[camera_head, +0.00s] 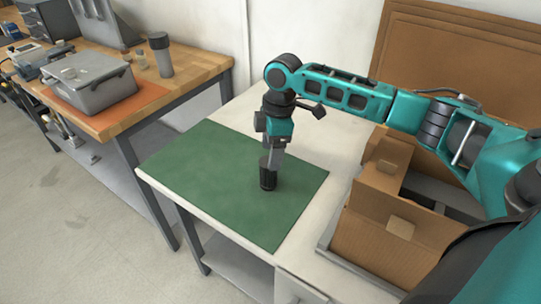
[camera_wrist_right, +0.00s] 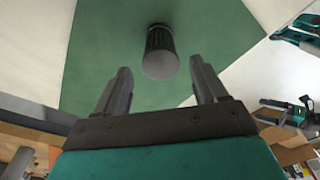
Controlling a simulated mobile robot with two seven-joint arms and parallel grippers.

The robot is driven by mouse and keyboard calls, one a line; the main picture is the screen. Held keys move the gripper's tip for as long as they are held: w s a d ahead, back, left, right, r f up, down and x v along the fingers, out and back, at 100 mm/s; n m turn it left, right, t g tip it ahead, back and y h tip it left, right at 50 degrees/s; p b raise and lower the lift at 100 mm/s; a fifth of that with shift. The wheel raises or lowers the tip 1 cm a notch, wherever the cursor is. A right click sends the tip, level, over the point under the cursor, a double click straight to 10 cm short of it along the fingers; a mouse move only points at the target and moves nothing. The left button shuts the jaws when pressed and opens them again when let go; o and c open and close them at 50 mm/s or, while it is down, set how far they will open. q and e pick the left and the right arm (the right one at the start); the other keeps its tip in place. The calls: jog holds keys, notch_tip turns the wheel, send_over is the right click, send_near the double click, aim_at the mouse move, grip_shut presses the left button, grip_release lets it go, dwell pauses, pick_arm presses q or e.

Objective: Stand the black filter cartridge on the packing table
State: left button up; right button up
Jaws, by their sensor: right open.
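The black filter cartridge (camera_head: 267,178) stands upright on the green mat (camera_head: 215,165) of the packing table (camera_head: 335,145). In the right wrist view the ribbed cartridge (camera_wrist_right: 160,42) shows its grey end toward the camera, in line with the gap between the fingers. My right gripper (camera_head: 273,158) points down just above and around the cartridge's top. Its two fingers are spread, with visible gaps to the cartridge on both sides in the wrist view. Whether a finger touches it cannot be told from the head view.
Open cardboard boxes (camera_head: 375,225) stand at the right of the packing table. A wooden workbench (camera_head: 195,68) at the left holds a grey metal case (camera_head: 92,85) on an orange mat and a dark-topped grey cylinder (camera_head: 161,56). The green mat around the cartridge is clear.

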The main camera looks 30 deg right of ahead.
notch_tip(320, 180, up, 10)
jog(key=d, duration=0.1)
jog(key=shift+s+f+p, duration=0.2)
jog(key=shift+p, duration=0.15)
dwell(0.3)
